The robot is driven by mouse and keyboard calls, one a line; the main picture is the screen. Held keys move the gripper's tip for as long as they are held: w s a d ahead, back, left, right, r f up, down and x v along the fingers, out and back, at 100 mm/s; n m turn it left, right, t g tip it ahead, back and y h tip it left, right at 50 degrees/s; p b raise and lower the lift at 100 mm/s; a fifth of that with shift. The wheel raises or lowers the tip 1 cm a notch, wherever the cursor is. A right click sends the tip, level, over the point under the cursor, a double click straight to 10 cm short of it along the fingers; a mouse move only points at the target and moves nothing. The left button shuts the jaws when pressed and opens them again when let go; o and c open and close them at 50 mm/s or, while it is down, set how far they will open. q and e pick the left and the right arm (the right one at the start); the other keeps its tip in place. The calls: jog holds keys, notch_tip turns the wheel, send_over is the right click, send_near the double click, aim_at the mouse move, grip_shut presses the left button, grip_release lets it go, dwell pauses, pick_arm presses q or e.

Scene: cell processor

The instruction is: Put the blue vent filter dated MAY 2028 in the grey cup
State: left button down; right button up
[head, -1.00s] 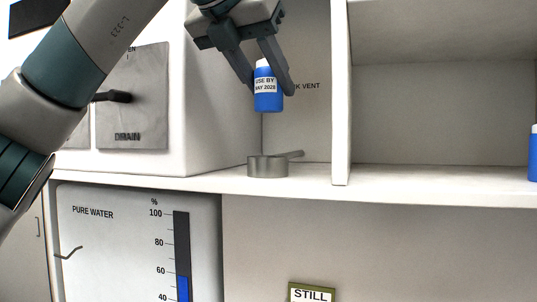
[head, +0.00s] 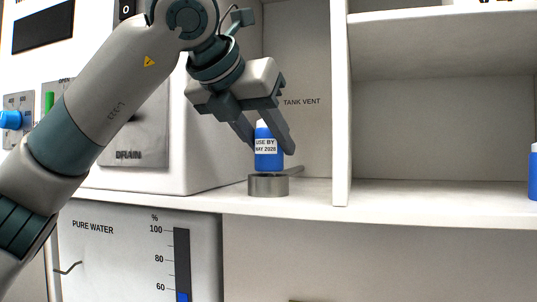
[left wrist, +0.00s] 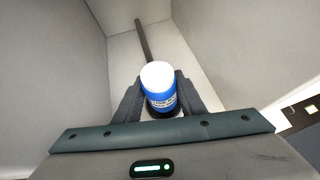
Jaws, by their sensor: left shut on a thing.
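The blue vent filter (head: 266,158) has a white cap and a label reading USE BY MAY 2028. My left gripper (head: 268,146) is shut on it and holds it upright, right at the top of the grey cup (head: 268,186). The cup is a short grey cylinder on the shelf below the words TANK VENT. I cannot tell whether the filter's bottom is inside the cup's rim. My right gripper is not in view.
A grey bar runs back from the cup. A white upright divider (head: 341,110) stands just right of it. Another blue object (head: 533,176) is cut off at the right edge. The white machine side (head: 222,140) is to the left. The shelf right of the divider is mostly clear.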

aim_at(262, 153)
pick_arm(q)
notch_tip(262, 153, down, 3)
jog(key=shift+w+a+r+p, duration=0.1)
jog(key=shift+r+p, duration=0.1)
jog(key=shift+p, duration=0.1)
jog(key=shift+f, duration=0.1)
jog(key=shift+f+b, duration=0.3)
jog(key=shift+b, duration=0.15)
jog(key=shift+f, duration=0.15)
